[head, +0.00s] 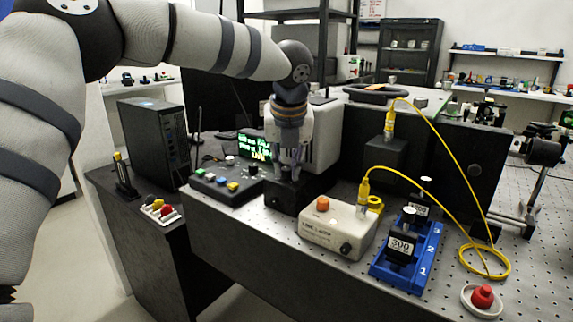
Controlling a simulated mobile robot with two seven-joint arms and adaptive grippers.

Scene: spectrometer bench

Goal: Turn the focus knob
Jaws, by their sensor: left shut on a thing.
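My left gripper (289,172) points down at the middle of the bench. It is shut on a small dark thing on top of a black box (290,200), most likely the focus knob, which the fingers mostly hide. The black box stands at the bench's front edge, between a control panel with coloured buttons (226,184) and a beige lamp box with an orange button (338,228). My right gripper is not in view.
A screen with green text (255,146) stands behind the panel. To the right are a blue numbered rack (408,262), a yellow fibre cable (440,125) and a red button (482,296). A black computer tower (155,140) stands at the left.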

